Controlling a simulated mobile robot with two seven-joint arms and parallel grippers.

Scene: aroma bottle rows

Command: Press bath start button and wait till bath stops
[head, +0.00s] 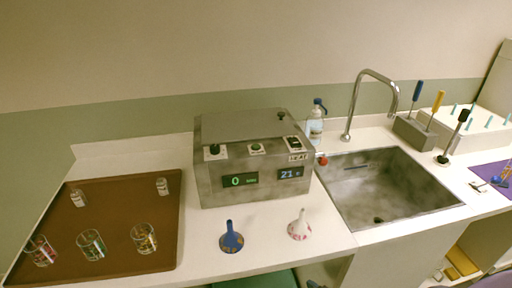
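The bath (250,160) is a grey metal box on the white counter, left of the sink, with its flat lid (250,124) down. A green button (256,148) sits on its sloped panel between a dark knob (215,151) on the left and a black switch (293,142) above a "HEAT" label on the right. The left front display (239,180) shows a green 0, and the right display (290,173) shows a blue 21. Neither of my grippers is in view.
A brown tray (116,224) with several glasses and small jars lies at the left. A spray bottle (316,122) and the sink (414,197) are to the right.

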